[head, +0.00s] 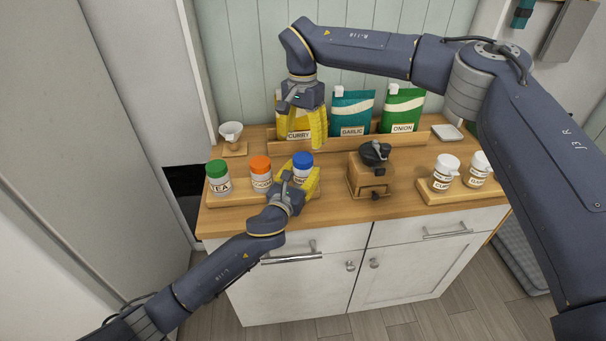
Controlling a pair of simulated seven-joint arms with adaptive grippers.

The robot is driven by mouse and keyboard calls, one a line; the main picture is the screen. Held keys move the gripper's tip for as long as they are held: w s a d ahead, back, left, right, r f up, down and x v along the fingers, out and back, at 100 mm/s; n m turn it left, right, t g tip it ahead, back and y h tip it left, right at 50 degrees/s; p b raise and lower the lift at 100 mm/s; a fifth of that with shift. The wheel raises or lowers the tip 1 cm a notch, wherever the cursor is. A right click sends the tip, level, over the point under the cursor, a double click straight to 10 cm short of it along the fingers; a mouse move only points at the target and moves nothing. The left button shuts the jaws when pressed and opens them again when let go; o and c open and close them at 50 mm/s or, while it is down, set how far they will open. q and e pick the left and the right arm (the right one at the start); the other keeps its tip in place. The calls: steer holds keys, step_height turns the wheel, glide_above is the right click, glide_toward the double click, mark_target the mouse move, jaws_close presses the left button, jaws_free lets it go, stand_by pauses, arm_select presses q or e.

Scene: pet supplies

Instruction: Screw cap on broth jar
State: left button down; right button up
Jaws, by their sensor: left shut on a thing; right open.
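A jar with a blue cap (302,160) stands at the right end of a row of jars on a wooden tray. My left gripper (303,180) is shut on this blue-capped jar, its yellow fingers around the body, and hides most of the label. The cap sits on top of the jar. I cannot read "broth" on any jar. My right gripper (318,130) is open, pointing down in front of the curry bag, behind and above the blue cap and apart from it.
A green-capped tea jar (217,178) and an orange-capped jar (261,174) stand to the left. Bags of curry (285,118), garlic (352,113) and onion (402,110) stand behind. A grinder (372,172) is to the right, then two white-capped jars (446,172). A small white cup (231,132) sits back left.

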mark_target(303, 157)
steer(key=n, duration=0.3)
steer(key=shift+n, duration=0.3)
steer(key=shift+f, duration=0.1)
steer(key=shift+f, duration=3.9)
steer(key=shift+c, duration=0.6)
